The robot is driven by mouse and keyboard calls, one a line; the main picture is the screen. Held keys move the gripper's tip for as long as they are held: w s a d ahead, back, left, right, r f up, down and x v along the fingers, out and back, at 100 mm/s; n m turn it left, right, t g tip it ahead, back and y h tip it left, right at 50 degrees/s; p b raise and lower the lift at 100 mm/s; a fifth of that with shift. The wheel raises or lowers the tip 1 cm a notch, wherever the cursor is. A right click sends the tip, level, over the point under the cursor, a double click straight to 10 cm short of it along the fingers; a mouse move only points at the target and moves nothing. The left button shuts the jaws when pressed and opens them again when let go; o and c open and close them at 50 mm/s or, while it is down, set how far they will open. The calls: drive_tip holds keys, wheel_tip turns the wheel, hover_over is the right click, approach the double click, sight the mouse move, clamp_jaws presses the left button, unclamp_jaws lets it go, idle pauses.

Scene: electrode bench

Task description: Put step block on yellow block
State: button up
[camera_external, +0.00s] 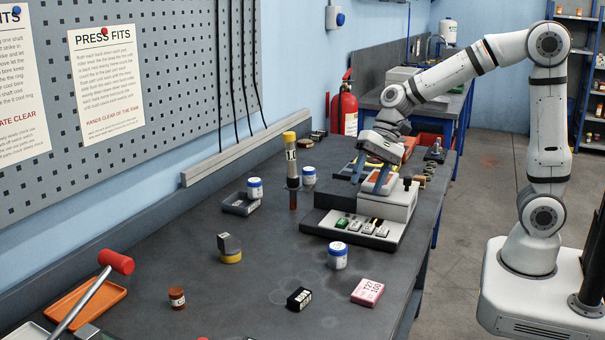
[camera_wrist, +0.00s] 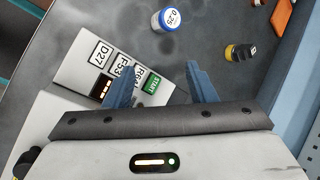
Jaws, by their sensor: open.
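My gripper (camera_external: 370,180) is over the white instrument at the bench's right side, well to the right of the two blocks. In the wrist view its two blue fingers (camera_wrist: 161,68) are spread apart with nothing between them.
The white instrument (camera_external: 400,204) has a tray of labelled keys in front. A tall yellow-capped post (camera_external: 291,168) stands between the blocks and my gripper. White jars with blue lids (camera_external: 338,257), a black box (camera_external: 299,299) and a pink box (camera_external: 367,292) stand nearby. Open bench surrounds the blocks.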

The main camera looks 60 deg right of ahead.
drive_tip(key=s+d+n+h, duration=0.3)
drive_tip(key=s+d, duration=0.3)
drive_tip(key=s, duration=0.3)
drive_tip(key=s+d+f+n+h, duration=0.1)
drive_tip(key=s+d+n+h, duration=0.2)
drive_tip(key=s+d+n, duration=0.3)
drive_tip(key=s+d, duration=0.1)
drive_tip(key=s, duration=0.2)
drive_tip(key=shift+d+t+h, duration=0.2)
drive_tip(key=shift+t+h, duration=0.1)
drive_tip(key=shift+h, duration=0.1)
